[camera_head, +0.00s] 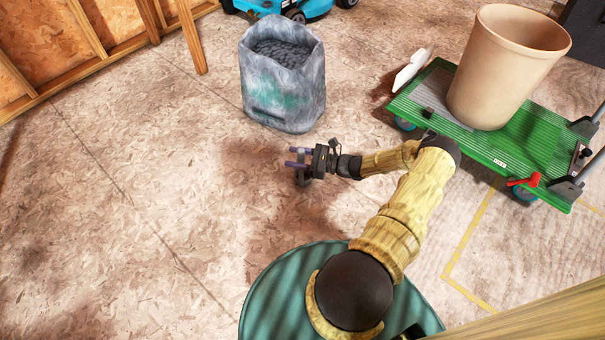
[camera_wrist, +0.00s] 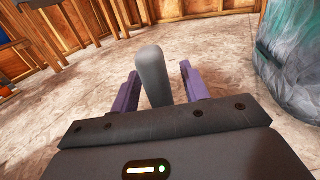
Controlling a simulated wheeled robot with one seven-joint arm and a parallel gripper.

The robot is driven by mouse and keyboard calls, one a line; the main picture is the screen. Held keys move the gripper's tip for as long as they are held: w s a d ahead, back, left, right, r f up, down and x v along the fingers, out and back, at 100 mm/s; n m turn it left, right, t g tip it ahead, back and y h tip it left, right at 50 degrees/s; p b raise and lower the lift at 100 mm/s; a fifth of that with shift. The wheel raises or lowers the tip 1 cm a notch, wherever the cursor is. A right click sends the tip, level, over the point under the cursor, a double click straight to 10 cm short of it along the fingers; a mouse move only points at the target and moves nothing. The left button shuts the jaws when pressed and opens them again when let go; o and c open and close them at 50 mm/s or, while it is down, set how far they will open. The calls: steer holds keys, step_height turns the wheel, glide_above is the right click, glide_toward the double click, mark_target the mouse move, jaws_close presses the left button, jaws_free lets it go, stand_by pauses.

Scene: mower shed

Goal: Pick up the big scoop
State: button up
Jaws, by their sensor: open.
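My gripper (camera_head: 291,157) is open above the floor, its two purple fingers pointing left, just below the grey sack in the head view. In the wrist view my gripper (camera_wrist: 158,76) has a grey, round-ended rod between its fingers; I cannot tell if this is a scoop's handle or how near it is. In the head view a white, scoop-like thing (camera_head: 411,69) is at the left end of the green cart, well to the right of my gripper. Its shape is too small to be sure that it is the big scoop.
An open sack (camera_head: 281,92) of dark lumps stands on the floor beside my gripper. The green cart (camera_head: 540,146) carries a tall beige bin (camera_head: 500,75). A blue machine (camera_head: 272,6) is at the back. The floor to the left is clear up to the wooden wall frame.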

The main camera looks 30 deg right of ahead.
jaws_close()
step_height(320, 180, up, 10)
steer(key=p, duration=0.7)
stand_by(0.4)
